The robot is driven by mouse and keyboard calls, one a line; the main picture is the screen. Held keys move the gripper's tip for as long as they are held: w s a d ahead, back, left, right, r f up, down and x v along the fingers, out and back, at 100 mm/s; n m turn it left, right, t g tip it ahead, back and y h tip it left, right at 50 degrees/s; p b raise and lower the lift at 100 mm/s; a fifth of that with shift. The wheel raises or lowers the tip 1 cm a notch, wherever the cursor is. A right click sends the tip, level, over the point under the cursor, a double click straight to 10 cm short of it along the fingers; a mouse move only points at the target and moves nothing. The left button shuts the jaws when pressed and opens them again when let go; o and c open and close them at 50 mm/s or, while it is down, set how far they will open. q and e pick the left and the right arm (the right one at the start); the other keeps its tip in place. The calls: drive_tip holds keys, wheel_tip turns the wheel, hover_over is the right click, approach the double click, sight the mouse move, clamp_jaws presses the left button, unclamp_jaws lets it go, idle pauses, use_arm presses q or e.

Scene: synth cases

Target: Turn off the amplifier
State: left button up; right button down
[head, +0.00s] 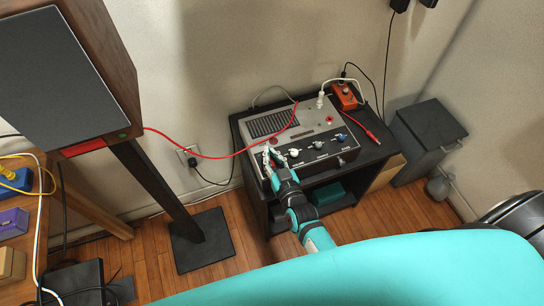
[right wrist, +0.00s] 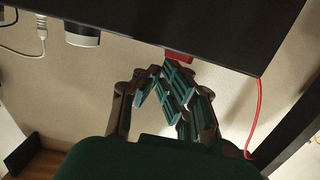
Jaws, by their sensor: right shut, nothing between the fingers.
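The amplifier (head: 312,124) is a grey box with a dark grille and a row of knobs, standing on a black shelf unit in the head view. My right gripper (head: 270,152) is at the left end of its knob row. In the right wrist view the shut fingers (right wrist: 168,66) reach to a small red part (right wrist: 179,57) at the edge of a dark panel (right wrist: 190,30). Whether they touch it I cannot tell. The fingers hold nothing. The gripper hides part of the panel's left end in the head view. My left gripper is not in view.
A red cable (head: 214,157) runs from the speaker (head: 66,72) to the amplifier's top. An orange pedal (head: 346,96) and a red plug (head: 371,135) lie on the black shelf unit (head: 362,155). A dark bin (head: 427,140) stands right of it.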

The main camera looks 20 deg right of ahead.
drive_tip(key=r+p, duration=0.1)
drive_tip(key=r, duration=0.1)
drive_tip(key=r+p, duration=0.1)
drive_tip(key=shift+w+r+p, duration=0.25)
drive_tip(key=shift+r+p, duration=0.1)
drive_tip(key=shift+r, duration=0.05)
drive_tip(key=s+r, duration=0.3)
drive_tip(key=s, duration=0.6)
drive_tip(key=shift+s, duration=0.3)
